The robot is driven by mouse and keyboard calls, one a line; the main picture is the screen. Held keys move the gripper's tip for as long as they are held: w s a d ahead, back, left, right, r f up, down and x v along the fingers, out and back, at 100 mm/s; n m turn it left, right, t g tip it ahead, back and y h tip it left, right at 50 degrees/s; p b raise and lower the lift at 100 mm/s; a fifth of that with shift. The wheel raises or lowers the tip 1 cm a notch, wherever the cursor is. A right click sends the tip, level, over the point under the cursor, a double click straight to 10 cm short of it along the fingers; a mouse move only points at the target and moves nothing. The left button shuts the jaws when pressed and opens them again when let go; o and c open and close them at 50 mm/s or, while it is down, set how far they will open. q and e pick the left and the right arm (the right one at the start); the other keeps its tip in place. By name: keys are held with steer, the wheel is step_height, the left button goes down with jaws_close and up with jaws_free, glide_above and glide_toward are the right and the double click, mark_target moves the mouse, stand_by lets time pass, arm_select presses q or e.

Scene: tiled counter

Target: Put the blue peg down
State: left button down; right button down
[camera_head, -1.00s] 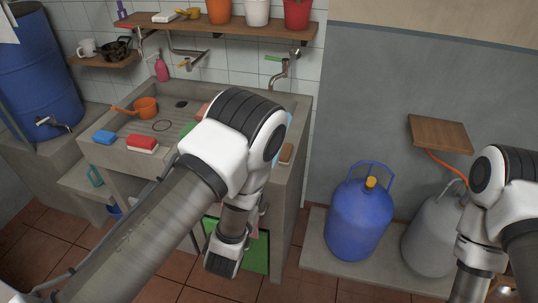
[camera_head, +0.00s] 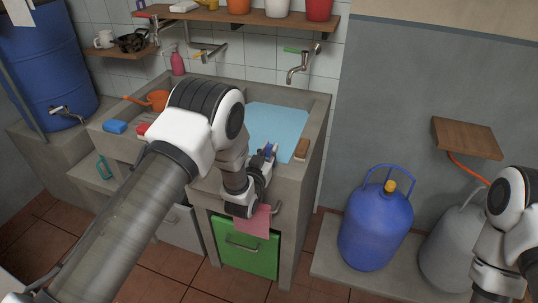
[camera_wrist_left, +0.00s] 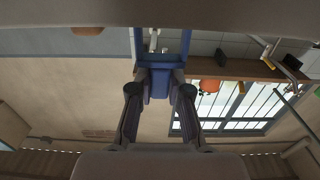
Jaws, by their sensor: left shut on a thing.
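The blue peg (camera_head: 268,150) is between the fingers of my left gripper (camera_head: 266,156), near the front edge of the sink basin with light blue water (camera_head: 285,118). In the left wrist view the blue peg (camera_wrist_left: 158,84) shows between the two dark fingers of my left gripper (camera_wrist_left: 159,92), which are shut on it. I cannot tell whether the peg touches the basin edge. My right arm shows at the right edge, but its fingers are out of view.
A brown brush-like block (camera_head: 301,149) lies on the basin's right rim. A tap (camera_head: 302,65) hangs over the water. A pink cloth (camera_head: 252,219) hangs below the gripper, by a green cupboard door (camera_head: 245,250). A blue gas bottle (camera_head: 375,225) stands to the right.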

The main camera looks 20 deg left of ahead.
arm_select(q)
steer(key=shift+s+f, duration=0.1)
steer(key=c, duration=1.1)
jaws_free()
steer(key=shift+r, duration=0.2)
steer(key=s+b, duration=0.2)
steer(key=s, duration=1)
steer(key=s+a+f+g, duration=0.3)
steer(key=s+f+g, duration=0.45)
steer(key=f, duration=0.65)
steer(key=s+f+g, duration=0.3)
steer(key=s, duration=0.5)
steer(key=s+a+f+g, duration=0.1)
steer(key=s+f+g, duration=0.3)
steer(key=s, duration=0.5)
steer(key=s+f+g, duration=0.3)
steer(key=s, duration=0.6)
steer(key=shift+s+a+f+n+g, duration=0.1)
steer(key=shift+a+f+n+g, duration=0.15)
steer(key=shift+n+g, duration=0.15)
